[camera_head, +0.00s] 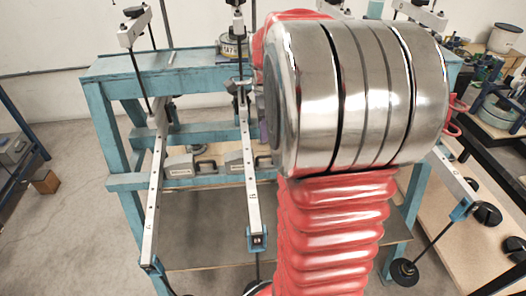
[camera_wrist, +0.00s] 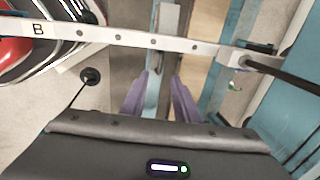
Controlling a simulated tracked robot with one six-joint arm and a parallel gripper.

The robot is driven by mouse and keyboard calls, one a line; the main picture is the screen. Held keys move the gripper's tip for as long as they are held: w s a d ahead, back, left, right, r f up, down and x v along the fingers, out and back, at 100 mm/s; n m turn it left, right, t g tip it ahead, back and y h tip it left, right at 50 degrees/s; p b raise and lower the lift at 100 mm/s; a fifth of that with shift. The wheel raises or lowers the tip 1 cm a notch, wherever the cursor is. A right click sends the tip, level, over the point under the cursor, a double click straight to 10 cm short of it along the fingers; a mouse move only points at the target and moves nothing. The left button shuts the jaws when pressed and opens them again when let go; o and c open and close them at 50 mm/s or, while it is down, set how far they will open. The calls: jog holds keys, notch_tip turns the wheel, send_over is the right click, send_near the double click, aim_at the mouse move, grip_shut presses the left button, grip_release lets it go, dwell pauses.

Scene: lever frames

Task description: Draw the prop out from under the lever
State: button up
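Lever B (camera_head: 251,180), a pale drilled bar, slopes forward from the blue frame in the head view. In the wrist view lever B (camera_wrist: 150,41) crosses the top of the picture, beyond my fingers. My gripper (camera_wrist: 160,80) shows two purple fingers spread apart. A grey strip shows between and beyond them; I cannot tell whether it is the prop. Two grey blocks with dark handles and labels sit on the frame's lower rail, a left block (camera_head: 180,165) and a right block (camera_head: 236,160). I cannot tell which block is the prop. My arm hides most of the gripper in the head view.
A second lever (camera_head: 155,190) is at the left and another (camera_head: 452,178) at the right, near a hanging black weight (camera_head: 404,272). The blue frame (camera_head: 125,68) stands behind. A cluttered bench is at the right. Open floor (camera_head: 75,225) lies at the left.

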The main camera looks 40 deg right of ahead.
aim_at(262, 157)
jog(key=f, duration=0.4)
jog(key=w+d+f, duration=0.1)
jog(key=f, duration=0.3)
jog(key=w+f, duration=0.1)
jog(key=f, duration=0.3)
jog(key=shift+d+f, duration=0.15)
jog(key=shift+d, duration=0.05)
jog(key=shift+c, duration=0.3)
grip_shut()
